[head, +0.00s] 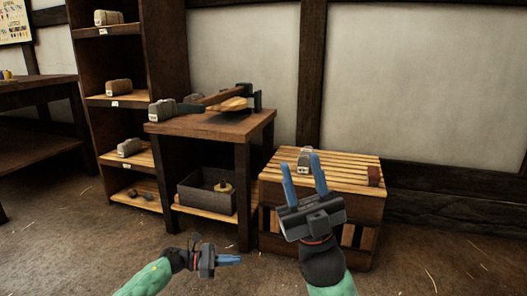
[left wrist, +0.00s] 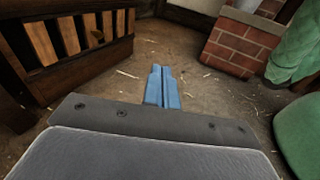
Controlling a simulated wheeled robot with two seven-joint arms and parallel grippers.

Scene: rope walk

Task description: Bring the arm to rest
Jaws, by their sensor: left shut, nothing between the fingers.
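My left gripper (head: 238,260) is low in the head view, in front of the small wooden table. Its blue fingers lie together and point right, with nothing held. In the left wrist view the shut blue fingers (left wrist: 161,86) point out over bare floor. My right gripper (head: 303,166) is further right, with its two blue fingers spread apart and pointing up the picture. It appears in front of the slatted crate (head: 345,168). A grey bundle (head: 305,160) on the slats shows between its fingertips in the picture, not visibly gripped.
The table (head: 220,125) bears a mallet-like tool (head: 215,98) and a dark grey piece (head: 175,110). A dark bin (head: 205,200) sits on its lower shelf. A tall shelf (head: 120,100) with bundles stands behind left. The left wrist view shows brickwork (left wrist: 240,45) at right.

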